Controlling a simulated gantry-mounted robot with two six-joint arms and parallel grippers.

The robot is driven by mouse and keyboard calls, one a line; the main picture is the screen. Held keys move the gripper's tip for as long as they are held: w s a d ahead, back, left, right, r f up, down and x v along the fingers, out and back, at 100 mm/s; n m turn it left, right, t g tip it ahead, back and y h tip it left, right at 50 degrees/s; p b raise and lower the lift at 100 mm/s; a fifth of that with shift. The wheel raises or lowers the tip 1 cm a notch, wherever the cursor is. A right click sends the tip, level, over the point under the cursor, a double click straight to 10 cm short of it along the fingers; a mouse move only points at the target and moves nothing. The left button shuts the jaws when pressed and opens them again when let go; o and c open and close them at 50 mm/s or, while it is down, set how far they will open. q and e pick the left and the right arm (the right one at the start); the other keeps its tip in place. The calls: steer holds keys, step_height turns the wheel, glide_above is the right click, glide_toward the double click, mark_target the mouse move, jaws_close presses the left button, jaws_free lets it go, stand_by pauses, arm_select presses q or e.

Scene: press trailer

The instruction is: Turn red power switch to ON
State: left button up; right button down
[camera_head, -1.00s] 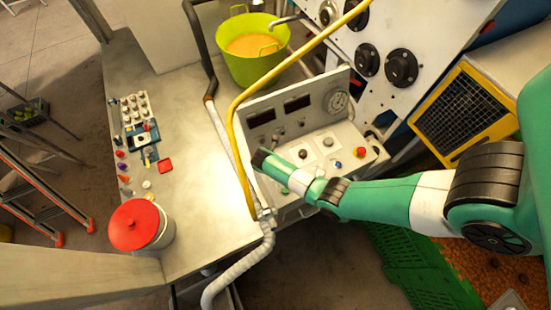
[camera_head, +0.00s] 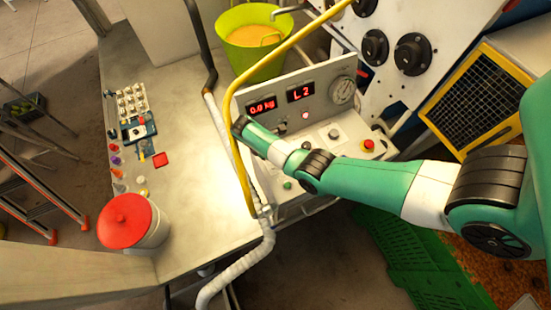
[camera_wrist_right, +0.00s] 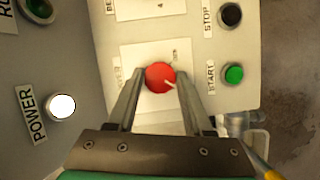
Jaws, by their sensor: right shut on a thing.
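The red power switch (camera_wrist_right: 160,77) is a round red knob with a white pointer line on a pale plate, seen in the right wrist view. The small labels beside it are too blurred to read. My right gripper (camera_wrist_right: 160,82) is shut on the knob, one finger on each side. In the head view my right wrist covers the knob and the fingers. A lamp labelled POWER (camera_wrist_right: 62,107) glows white. On the control panel (camera_head: 325,80) the two displays are lit, reading 0.0 kg (camera_head: 262,106) and L2 (camera_head: 300,92). My left gripper is not in view.
A green START button (camera_wrist_right: 234,74) and a dark STOP button (camera_wrist_right: 230,15) are close to my right fingers. A yellow pipe (camera_head: 236,150) runs by my wrist. A green bucket (camera_head: 252,65) stands behind the panel. A red-lidded tub (camera_head: 125,222) stands at left.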

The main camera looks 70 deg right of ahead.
steer(key=shift+d+f+m+y+b, duration=0.1)
steer(key=shift+m+y+b, duration=0.3)
steer(key=shift+m+b, duration=0.85)
steer(key=shift+c, duration=1.5)
jaws_free()
steer(key=p+v, duration=0.4)
steer(key=v, duration=0.7)
steer(key=shift+w+r, duration=0.3)
